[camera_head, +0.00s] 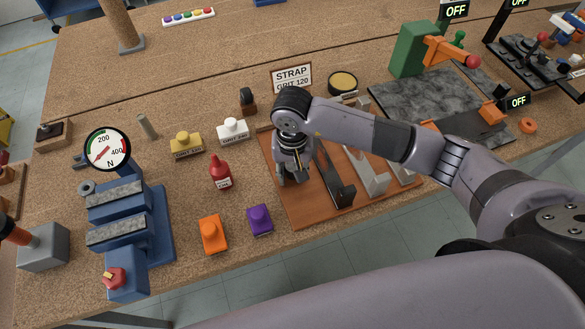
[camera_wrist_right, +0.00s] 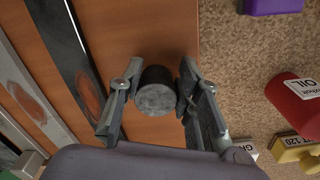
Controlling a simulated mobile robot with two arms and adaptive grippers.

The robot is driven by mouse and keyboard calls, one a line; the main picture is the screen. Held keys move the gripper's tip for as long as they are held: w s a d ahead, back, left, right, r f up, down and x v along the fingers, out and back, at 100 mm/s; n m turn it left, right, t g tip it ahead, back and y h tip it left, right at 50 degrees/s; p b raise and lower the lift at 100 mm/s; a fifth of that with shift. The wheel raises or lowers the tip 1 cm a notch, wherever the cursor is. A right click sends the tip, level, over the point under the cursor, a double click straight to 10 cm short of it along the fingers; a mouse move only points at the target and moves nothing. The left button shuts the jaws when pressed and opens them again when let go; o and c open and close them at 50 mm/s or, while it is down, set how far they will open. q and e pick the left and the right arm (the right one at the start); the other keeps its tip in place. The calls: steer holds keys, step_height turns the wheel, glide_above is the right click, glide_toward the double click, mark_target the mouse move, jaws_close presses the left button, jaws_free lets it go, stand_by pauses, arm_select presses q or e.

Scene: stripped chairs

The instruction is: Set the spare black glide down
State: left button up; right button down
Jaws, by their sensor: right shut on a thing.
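My right gripper (camera_head: 292,178) points down over the left part of the orange-brown board (camera_head: 311,212). In the wrist view the right gripper (camera_wrist_right: 160,78) is shut on the black glide (camera_wrist_right: 156,98), a short dark cylinder with a worn grey end, held between its two fingers. Behind the glide is the board (camera_wrist_right: 150,30), near its edge; I cannot tell whether the glide touches it. In the head view the glide is mostly hidden by the fingers.
A black channel bar (camera_head: 338,184) and a pale bar (camera_head: 371,178) lie on the board, right of the gripper. A red oil bottle (camera_head: 220,174), a purple block (camera_head: 259,219) and an orange block (camera_head: 213,235) stand to the left. A blue vise (camera_head: 130,225) is farther left.

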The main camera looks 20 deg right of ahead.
mark_target(292, 170)
steer(key=shift+f+b, duration=0.15)
steer(key=shift+b, duration=0.15)
steer(key=c, duration=1.2)
jaws_free()
steer(key=shift+o, duration=0.2)
steer(key=shift+r+p, duration=0.35)
steer(key=shift+p, duration=0.1)
step_height(292, 170, up, 10)
steer(key=b, duration=0.4)
steer(key=shift+r, duration=0.85)
